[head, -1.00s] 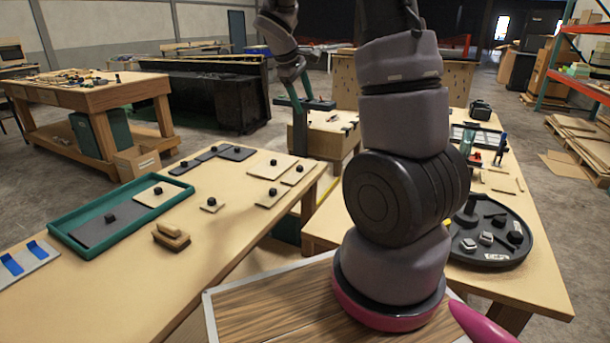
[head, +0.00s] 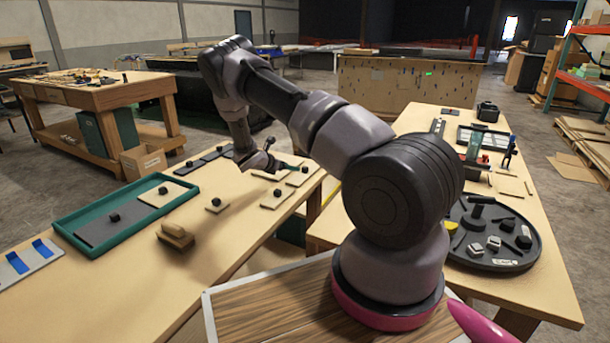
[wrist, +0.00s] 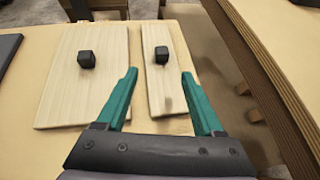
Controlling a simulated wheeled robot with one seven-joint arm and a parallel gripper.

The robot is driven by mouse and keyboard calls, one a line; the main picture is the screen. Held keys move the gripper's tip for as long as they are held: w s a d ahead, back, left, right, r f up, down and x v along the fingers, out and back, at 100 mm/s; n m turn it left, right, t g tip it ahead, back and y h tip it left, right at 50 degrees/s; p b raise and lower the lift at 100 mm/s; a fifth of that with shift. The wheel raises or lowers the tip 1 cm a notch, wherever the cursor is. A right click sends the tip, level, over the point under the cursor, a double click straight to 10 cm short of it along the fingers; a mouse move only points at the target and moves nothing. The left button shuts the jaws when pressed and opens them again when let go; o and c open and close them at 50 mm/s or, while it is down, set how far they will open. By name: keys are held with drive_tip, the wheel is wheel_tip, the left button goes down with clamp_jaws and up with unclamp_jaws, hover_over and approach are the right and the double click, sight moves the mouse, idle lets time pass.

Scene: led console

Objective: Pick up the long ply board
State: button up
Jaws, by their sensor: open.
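Two pale ply boards lie side by side in the wrist view, each with a black knob. The narrow, long ply board (wrist: 154,97) is on the right, and its knob (wrist: 162,55) shows just beyond my fingertips. A wider ply board (wrist: 66,95) lies to its left. My gripper (wrist: 159,75) has its teal fingers apart and empty, over the narrow board; its height above the board is hard to judge. In the head view my gripper (head: 277,168) is at the table's far right, partly covering the boards; the narrow board (head: 301,179) shows beside it.
A teal tray (head: 62,221) holds a grey board and a ply board. A small ply board (head: 217,206), another ply board (head: 272,201) and a wooden block (head: 175,236) lie nearby. A black round tray (head: 510,264) stands on the right table.

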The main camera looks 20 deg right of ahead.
sight(303, 169)
drive_tip(key=x, duration=0.9)
drive_tip(key=shift+d, duration=0.4)
clamp_jaws()
